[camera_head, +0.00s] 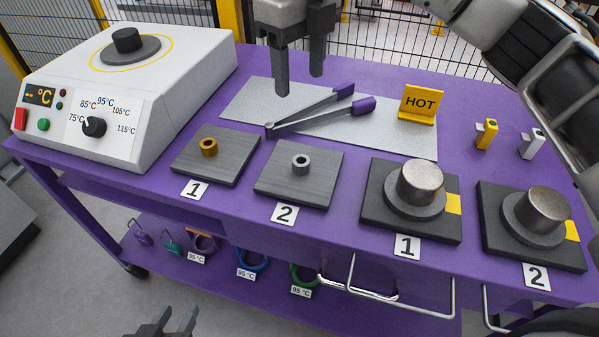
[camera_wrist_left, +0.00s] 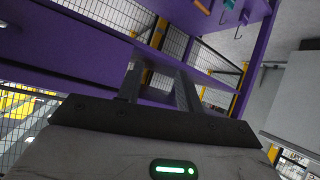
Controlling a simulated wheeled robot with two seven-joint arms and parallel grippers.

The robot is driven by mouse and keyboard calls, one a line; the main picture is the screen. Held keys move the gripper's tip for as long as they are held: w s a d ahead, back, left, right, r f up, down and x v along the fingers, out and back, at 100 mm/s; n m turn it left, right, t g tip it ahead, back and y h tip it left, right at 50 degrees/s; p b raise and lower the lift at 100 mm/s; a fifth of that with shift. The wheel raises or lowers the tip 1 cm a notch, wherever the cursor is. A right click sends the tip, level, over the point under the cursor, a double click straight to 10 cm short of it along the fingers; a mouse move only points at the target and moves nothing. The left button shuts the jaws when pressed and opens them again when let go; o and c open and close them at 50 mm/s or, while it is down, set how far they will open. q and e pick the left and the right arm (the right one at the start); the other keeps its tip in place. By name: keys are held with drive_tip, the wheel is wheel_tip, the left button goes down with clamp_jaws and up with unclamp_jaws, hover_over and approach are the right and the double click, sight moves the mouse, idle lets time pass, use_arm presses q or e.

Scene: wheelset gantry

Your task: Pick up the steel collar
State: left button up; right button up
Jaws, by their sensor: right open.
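The steel collar (camera_head: 301,169), a small grey ring, sits on the grey plate (camera_head: 268,183) marked 2 in the head view. My right gripper (camera_head: 300,84) hangs above the back of the table, fingers pointing down, apart and empty. In the picture it is above the collar and does not touch it. My left gripper (camera_head: 172,321) is low in front of the table at the bottom edge, far from the collar. Its fingers also show in the left wrist view (camera_wrist_left: 158,88), apart with nothing between them.
A brass collar (camera_head: 209,151) sits on plate 1. Purple-tipped tongs (camera_head: 310,114) lie on a grey mat (camera_head: 412,145) behind the plates. A HOT sign (camera_head: 421,105), a white heater (camera_head: 150,70) and two dark blocks with steel cylinders (camera_head: 420,184) (camera_head: 544,210) stand nearby.

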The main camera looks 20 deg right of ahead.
hover_over(301, 160)
wheel_tip(301, 160, down, 12)
drive_tip(key=shift+w+a+r, duration=0.1)
drive_tip(key=shift+w+r, duration=0.05)
drive_tip(key=shift+r, duration=0.05)
drive_tip(key=shift+s+f+p, duration=0.2)
drive_tip(key=shift+f+p, duration=0.1)
drive_tip(key=shift+f, duration=2.35)
drive_tip(key=c, duration=1.1)
